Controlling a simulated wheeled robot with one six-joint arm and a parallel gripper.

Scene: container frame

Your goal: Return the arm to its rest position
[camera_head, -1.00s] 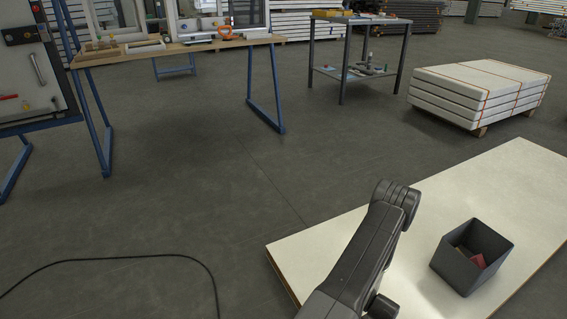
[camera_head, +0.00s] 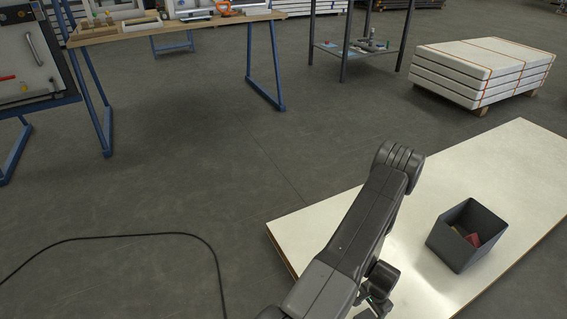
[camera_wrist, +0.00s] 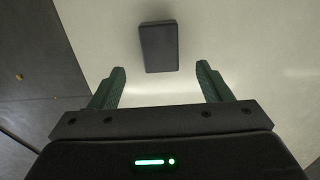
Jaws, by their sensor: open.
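My arm (camera_head: 365,220) reaches up from the bottom edge of the head view, bends at its elbow and folds back down. The wrist end shows low beside the arm, with the gripper partly hidden and cut off by the frame edge. In the wrist view my gripper (camera_wrist: 160,70) is open, its two green fingers wide apart with nothing between them. Beyond the fingertips a dark rectangular block (camera_wrist: 158,46) lies on a pale surface, apart from the fingers.
A dark open bin (camera_head: 466,236) with reddish pieces inside stands on the white tabletop (camera_head: 510,165), right of my arm. A workbench (camera_head: 170,33), a metal stand (camera_head: 345,50) and stacked white panels (camera_head: 482,72) stand farther back. A black cable (camera_head: 130,236) lies on otherwise clear floor at left.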

